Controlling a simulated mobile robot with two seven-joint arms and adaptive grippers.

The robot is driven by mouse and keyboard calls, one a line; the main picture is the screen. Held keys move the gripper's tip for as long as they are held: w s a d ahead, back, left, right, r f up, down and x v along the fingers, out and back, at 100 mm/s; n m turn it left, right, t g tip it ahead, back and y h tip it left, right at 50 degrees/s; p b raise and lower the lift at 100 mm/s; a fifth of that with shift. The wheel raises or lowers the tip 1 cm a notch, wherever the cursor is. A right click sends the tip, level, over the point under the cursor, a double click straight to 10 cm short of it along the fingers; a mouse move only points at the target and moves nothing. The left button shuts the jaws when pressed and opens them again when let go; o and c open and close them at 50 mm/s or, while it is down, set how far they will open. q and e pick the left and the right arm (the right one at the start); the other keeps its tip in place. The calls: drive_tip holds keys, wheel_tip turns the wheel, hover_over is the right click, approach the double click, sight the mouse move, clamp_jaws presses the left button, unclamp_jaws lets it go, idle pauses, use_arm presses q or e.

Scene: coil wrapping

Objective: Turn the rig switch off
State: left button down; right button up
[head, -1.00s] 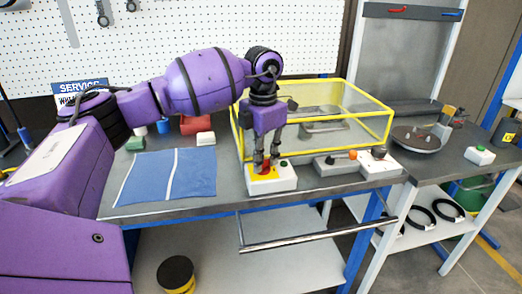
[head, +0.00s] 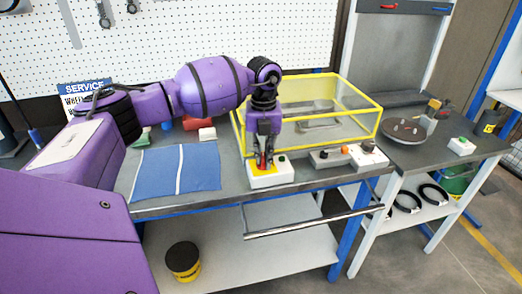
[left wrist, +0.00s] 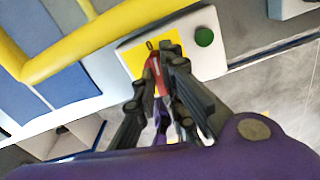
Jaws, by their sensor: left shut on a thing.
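The rig switch is a white box (head: 272,181) with a yellow plate and a green button (head: 282,157), at the front edge of the bench. Its red handle (left wrist: 153,72) stands over the yellow plate (left wrist: 134,62) in the left wrist view, with the green button (left wrist: 204,37) beside it. My left gripper (head: 264,163) points down over the box and is shut on the red handle. The fingers hide part of the handle, and I cannot tell its exact angle. My right gripper is not in view.
A yellow-framed clear guard (head: 340,131) stands behind the switch. A grey control box with an orange knob (head: 345,150) sits to its right. A blue cloth (head: 178,172) lies to the left. A metal rail (head: 315,223) runs in front of the bench.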

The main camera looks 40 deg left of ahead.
use_arm(q)
drive_tip(key=shift+r+n+p, duration=0.15)
drive_tip(key=shift+n+p, duration=0.25)
drive_tip(key=shift+n, duration=0.7)
drive_tip(key=c, duration=1.8)
unclamp_jaws()
